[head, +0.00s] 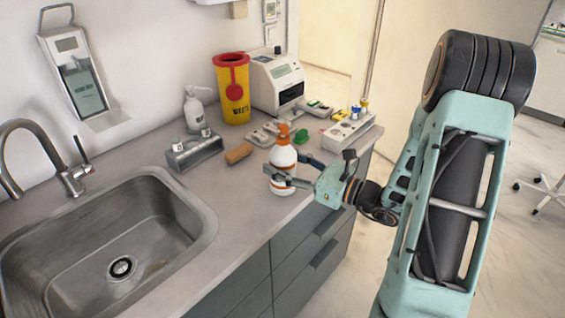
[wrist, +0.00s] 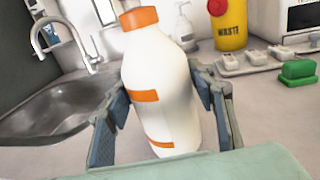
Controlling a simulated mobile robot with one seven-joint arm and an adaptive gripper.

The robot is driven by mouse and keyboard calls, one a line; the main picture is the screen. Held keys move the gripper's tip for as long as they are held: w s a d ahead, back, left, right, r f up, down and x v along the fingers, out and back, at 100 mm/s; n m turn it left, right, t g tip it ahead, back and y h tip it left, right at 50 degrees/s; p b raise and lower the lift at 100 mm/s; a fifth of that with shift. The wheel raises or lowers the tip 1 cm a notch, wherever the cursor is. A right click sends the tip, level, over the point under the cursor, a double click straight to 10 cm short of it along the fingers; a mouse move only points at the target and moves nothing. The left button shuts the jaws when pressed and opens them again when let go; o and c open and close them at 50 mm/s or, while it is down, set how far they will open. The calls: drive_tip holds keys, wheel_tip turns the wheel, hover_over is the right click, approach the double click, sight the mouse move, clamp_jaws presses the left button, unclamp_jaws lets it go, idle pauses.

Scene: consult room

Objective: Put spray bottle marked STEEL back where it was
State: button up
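A white spray bottle with an orange head and orange bands (head: 284,158) stands out upright near the front edge of the counter (head: 235,205). No STEEL lettering is readable on it. My gripper (head: 291,180) has its fingers around the bottle's body. In the wrist view the bottle (wrist: 165,85) fills the middle, with the fingers of my gripper (wrist: 162,110) against its two sides.
A sink (head: 120,245) lies to the left. Behind stand a metal holder (head: 195,153), a brown roll (head: 238,154), a pump bottle (head: 195,110), a yellow waste bin (head: 233,95) and a white device (head: 275,82). A green item (head: 301,136) and a white rack (head: 348,130) are right.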

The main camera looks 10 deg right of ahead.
drive_tip(key=shift+o, duration=1.2)
drive_tip(key=shift+r, duration=0.15)
drive_tip(key=v, duration=1.2)
drive_tip(key=shift+r, duration=0.1)
